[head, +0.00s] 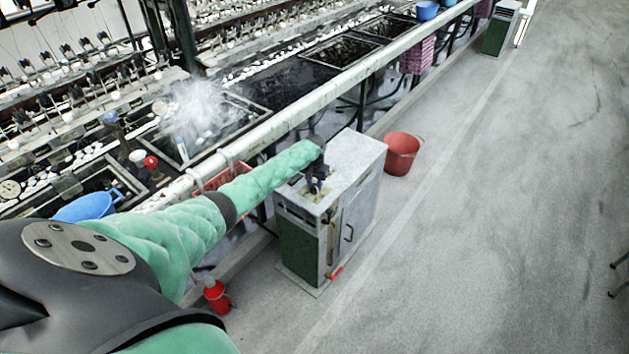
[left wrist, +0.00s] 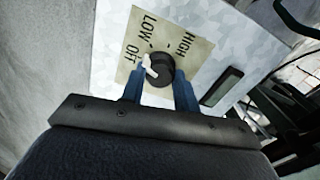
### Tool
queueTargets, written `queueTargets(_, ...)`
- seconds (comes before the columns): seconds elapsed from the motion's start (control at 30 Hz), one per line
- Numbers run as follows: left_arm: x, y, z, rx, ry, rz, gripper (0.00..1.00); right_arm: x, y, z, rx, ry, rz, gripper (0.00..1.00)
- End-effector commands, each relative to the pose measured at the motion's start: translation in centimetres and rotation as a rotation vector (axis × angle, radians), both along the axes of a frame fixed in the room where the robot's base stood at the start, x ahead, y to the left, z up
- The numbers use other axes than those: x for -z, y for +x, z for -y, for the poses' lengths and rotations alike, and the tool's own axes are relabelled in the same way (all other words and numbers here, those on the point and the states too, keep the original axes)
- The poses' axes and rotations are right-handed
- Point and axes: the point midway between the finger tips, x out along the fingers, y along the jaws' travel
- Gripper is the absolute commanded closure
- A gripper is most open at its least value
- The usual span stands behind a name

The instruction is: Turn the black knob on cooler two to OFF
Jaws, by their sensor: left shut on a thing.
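A metal cooler cabinet (head: 357,160) with a green front panel stands on the floor at the middle of the head view; no number on it is readable. My left gripper (head: 316,186) is down at its top. In the left wrist view, the black knob (left wrist: 163,71) sits on a cream dial plate (left wrist: 203,47) marked OFF, LOW and HIGH. The blue fingers of my left gripper (left wrist: 159,78) are on both sides of the knob, shut on it. The knob's white pointer is on its left side, toward the OFF and LOW side; its exact setting is hard to tell. My right gripper is not in view.
A red bucket (head: 401,153) stands just right of the cabinet, and a red extinguisher-like bottle (head: 216,296) at its lower left. Reeling basins (head: 290,75) with a long pale rail run behind. A similar cabinet (head: 497,33) stands far back.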

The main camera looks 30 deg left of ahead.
Motion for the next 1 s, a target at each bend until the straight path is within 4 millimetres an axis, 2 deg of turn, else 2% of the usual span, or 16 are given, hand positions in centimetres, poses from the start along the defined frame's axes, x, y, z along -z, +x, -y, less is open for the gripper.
queueTargets(0.4, -0.2, 0.1, 0.0, -0.253, 0.0, 0.003, 0.92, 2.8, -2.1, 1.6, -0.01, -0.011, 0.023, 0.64)
queueTargets(1.0, -0.2, 0.2, -0.1, -0.317, 0.001, 0.004, 0.92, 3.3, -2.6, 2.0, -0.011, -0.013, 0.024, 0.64)
